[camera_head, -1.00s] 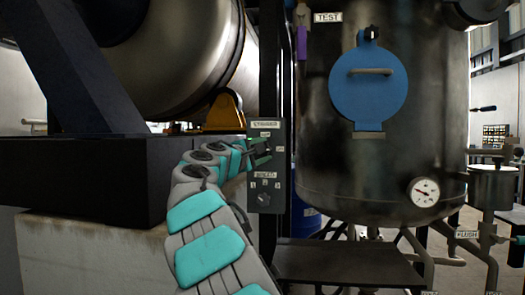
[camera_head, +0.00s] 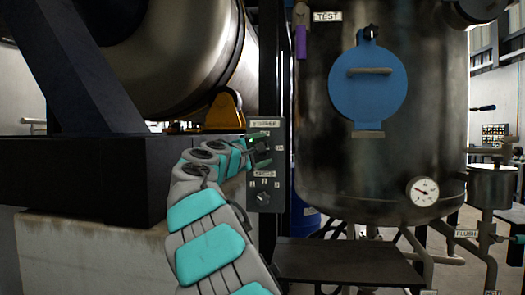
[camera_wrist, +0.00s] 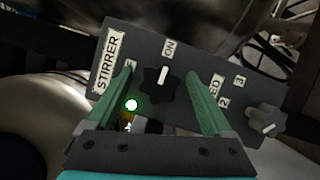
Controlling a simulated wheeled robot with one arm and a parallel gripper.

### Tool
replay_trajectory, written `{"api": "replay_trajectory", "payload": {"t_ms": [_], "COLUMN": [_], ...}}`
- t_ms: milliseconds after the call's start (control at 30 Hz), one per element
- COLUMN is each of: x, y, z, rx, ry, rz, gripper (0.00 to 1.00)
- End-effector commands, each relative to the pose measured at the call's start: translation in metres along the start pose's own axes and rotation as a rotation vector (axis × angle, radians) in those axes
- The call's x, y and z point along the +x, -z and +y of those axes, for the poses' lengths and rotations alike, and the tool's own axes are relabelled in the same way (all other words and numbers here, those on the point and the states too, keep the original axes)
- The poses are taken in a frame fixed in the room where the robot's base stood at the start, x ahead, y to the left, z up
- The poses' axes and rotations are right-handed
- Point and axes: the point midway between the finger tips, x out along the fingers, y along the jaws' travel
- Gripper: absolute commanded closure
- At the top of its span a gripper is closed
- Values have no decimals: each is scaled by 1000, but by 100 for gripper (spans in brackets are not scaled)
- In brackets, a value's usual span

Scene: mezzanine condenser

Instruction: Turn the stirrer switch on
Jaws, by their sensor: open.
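The stirrer switch (camera_wrist: 162,82) is a black knob on a grey control panel (camera_wrist: 203,62), in the middle of the wrist view. Its white pointer line is turned toward the ON label. My gripper (camera_wrist: 172,73) is open, with one green finger on each side of the knob. Whether the fingers touch it cannot be told. In the head view my gripper (camera_head: 262,150) is at the upper part of the panel (camera_head: 279,191) and hides most of the switch.
A SPEED knob (camera_wrist: 264,121) sits on the same panel, beside the right finger; it also shows lower down in the head view (camera_head: 263,197). A large metal tank (camera_head: 310,120) stands right of the panel. A dark beam (camera_head: 80,180) lies to the left.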

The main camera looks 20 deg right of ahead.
Motion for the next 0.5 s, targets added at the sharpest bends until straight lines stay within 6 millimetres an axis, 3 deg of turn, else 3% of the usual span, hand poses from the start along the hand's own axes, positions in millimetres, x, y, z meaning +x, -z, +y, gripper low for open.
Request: {"api": "replay_trajectory", "payload": {"t_ms": [267, 500], "x": [-9, -39], "y": [1, 1], "z": [1, 0], "rx": [0, -1], "ry": [-2, -3], "rz": [1, 2], "gripper": [15, 15]}}
